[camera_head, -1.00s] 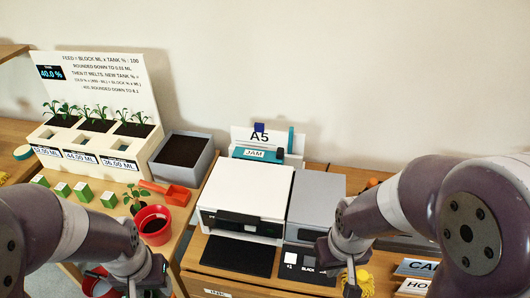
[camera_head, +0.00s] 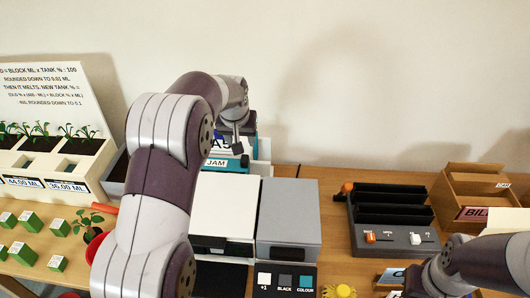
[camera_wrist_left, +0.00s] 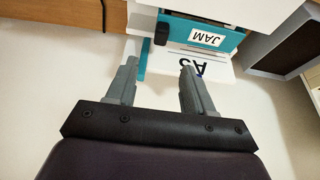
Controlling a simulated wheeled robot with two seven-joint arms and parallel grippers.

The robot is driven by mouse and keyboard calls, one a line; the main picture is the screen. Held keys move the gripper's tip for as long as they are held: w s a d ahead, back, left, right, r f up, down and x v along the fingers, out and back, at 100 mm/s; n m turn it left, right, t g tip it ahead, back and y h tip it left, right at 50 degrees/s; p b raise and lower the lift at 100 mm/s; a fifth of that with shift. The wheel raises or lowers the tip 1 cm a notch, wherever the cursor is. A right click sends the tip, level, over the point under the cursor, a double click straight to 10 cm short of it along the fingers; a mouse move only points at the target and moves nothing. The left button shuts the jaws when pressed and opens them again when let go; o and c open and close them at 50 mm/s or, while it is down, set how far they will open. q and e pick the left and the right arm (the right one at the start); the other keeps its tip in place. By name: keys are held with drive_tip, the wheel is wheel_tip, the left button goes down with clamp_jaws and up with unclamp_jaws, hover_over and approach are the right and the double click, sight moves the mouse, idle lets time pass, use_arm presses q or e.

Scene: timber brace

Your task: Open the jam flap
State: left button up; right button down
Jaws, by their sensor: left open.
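The jam flap (camera_head: 216,163) is a teal panel with a white JAM label at the back of the white printer (camera_head: 222,205). It also shows at the top of the left wrist view (camera_wrist_left: 225,43), with a dark knob (camera_wrist_left: 162,33) at its side. It looks closed. My left gripper (camera_head: 238,148) is over the back of the printer, close to the flap. In the left wrist view its fingers (camera_wrist_left: 158,88) are apart with nothing between them, pointing toward the knob and an A5 sheet (camera_wrist_left: 203,70). My right arm is at the lower right; its fingertips are out of view.
A grey unit (camera_head: 288,212) stands against the printer's right side. Farther right are a dark slotted rack (camera_head: 392,238) and a cardboard tray (camera_head: 470,185). A planter (camera_head: 90,172) and several green blocks (camera_head: 38,260) are on the left. The wall is close behind.

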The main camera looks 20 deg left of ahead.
sight(244, 158)
use_arm(q)
drive_tip(key=p+x, duration=0.1)
drive_tip(key=x, duration=1.1)
drive_tip(key=shift+a+f, duration=0.1)
clamp_jaws()
